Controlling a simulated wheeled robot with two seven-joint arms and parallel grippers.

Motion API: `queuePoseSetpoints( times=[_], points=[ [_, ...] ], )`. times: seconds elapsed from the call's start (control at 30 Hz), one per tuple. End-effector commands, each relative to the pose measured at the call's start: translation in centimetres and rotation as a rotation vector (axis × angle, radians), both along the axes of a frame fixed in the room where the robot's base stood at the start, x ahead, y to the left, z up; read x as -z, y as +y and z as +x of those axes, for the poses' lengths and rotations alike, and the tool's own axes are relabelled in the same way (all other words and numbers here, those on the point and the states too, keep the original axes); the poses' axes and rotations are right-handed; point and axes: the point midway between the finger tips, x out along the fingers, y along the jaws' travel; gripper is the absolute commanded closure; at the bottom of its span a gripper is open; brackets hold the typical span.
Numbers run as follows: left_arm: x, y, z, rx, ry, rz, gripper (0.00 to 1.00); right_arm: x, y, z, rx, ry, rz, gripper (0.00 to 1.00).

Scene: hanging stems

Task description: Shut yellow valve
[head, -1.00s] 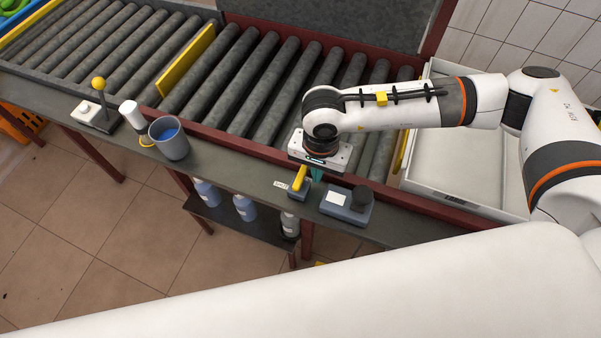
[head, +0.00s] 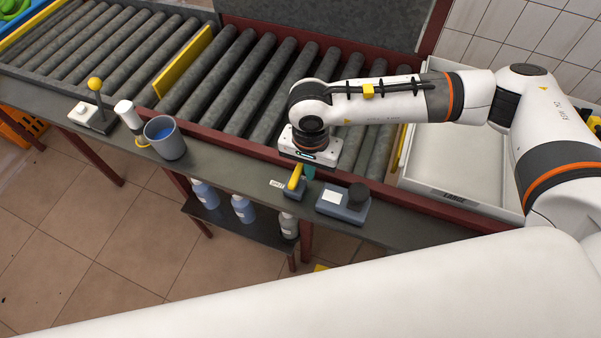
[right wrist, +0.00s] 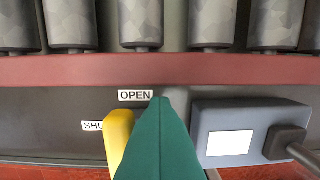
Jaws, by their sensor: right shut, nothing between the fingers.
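The yellow valve handle (head: 295,177) sits on a small grey-blue base on the bench ledge. In the right wrist view the handle (right wrist: 118,140) lies lengthwise up the picture, its far end just below the OPEN label (right wrist: 135,95). The SHUT label (right wrist: 93,126), partly hidden by the handle, is on its left. My right gripper (head: 309,173) points down just right of the handle. Its teal fingers (right wrist: 160,145) are shut and empty, close beside the handle; I cannot tell whether they touch it. My left gripper is not in view.
A grey-blue box with a dark knob (head: 343,203) stands close on the right of the valve. A blue-grey mug (head: 165,139), a white cylinder (head: 129,114) and a yellow-knobbed lever (head: 95,95) stand further left. The roller conveyor's red rail (head: 235,152) runs behind.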

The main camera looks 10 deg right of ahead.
Motion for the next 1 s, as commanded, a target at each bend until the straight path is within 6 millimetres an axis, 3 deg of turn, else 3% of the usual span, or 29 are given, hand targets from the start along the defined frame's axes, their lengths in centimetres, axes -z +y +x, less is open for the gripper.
queuePoseSetpoints(
  times=[0.03, 0.4, 1.0],
  points=[
    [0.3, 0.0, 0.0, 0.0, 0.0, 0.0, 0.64, -0.4, 1.1, 1.1, 0.002, -0.036, 0.034, 1.0],
    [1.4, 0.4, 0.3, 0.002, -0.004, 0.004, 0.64, -0.3, 2.2, 2.0, 0.0, -0.026, 0.028, 1.0],
    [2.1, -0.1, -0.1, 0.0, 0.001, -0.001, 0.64, -0.1, 1.9, 1.4, 0.001, -0.02, 0.025, 1.0]
  ],
)
